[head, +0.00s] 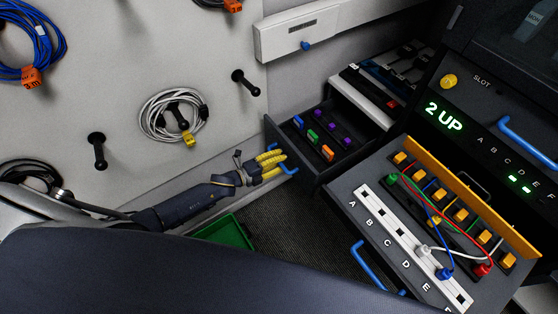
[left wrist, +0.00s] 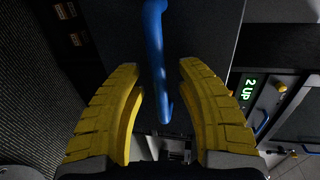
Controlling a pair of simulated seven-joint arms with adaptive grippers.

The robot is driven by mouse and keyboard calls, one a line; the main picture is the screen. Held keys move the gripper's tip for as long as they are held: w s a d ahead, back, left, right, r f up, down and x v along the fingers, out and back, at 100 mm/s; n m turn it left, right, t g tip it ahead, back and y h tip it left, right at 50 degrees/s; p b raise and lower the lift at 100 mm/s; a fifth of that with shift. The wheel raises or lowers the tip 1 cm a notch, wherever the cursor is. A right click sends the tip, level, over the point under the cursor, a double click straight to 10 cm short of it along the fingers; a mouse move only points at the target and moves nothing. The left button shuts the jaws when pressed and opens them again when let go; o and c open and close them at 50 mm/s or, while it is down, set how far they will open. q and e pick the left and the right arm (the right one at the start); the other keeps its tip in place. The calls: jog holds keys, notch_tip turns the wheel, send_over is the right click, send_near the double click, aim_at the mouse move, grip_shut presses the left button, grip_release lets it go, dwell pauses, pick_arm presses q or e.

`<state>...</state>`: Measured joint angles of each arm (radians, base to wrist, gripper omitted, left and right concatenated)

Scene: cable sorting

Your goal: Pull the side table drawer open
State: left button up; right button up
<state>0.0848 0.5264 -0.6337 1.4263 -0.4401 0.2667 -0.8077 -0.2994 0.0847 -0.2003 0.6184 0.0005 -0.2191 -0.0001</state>
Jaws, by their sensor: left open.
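The dark drawer (head: 303,170) of the side table stands out from its housing, with its inside showing. Its blue bar handle (head: 292,169) is on the front face, partly hidden by my fingers. My left gripper (head: 271,164) has yellow fingers and is at this handle. In the left wrist view the blue handle (left wrist: 156,60) runs up from between the two yellow fingers of the left gripper (left wrist: 158,95). The fingers are apart, one on each side of the handle, with gaps showing. The drawer's dark front (left wrist: 205,40) lies behind it. My right gripper is not in view.
Blue, green, orange and purple connectors (head: 313,137) lie in the drawer. A panel with a white lettered strip (head: 385,215) and coloured cables stands right of it. A green bin (head: 228,232) is below my left forearm. Pegs and coiled cables (head: 173,115) are on the wall.

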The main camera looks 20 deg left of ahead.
pick_arm(q)
jog(key=v, duration=1.1)
jog(key=shift+s+a, duration=0.25)
jog(key=shift+s, duration=0.1)
jog(key=a+f+n+y, duration=0.5)
jog(key=a+f+n, duration=0.4)
jog(key=f, duration=0.4)
jog(key=s+a+f+n+g+y, duration=0.2)
jog(key=s+a+f+n, duration=0.15)
jog(key=s+f, duration=0.35)
jog(key=s+a+f+n+g+y, duration=0.2)
jog(key=s+a+f+n+y, duration=0.15)
jog(key=s+f, duration=0.45)
jog(key=s+d+f+n+g, duration=0.35)
jog(key=s+f, duration=0.35)
jog(key=s, duration=0.4)
jog(key=s+d+f+n+g, duration=0.25)
jog(key=s+d+f, duration=0.25)
jog(key=s+f, duration=0.5)
jog(key=s+d+r, duration=0.1)
jog(key=s+d, duration=0.5)
jog(key=shift+s+d+r+g+h, duration=0.2)
jog(key=shift+s+d+g+h, duration=0.15)
jog(key=shift+g+h, duration=0.1)
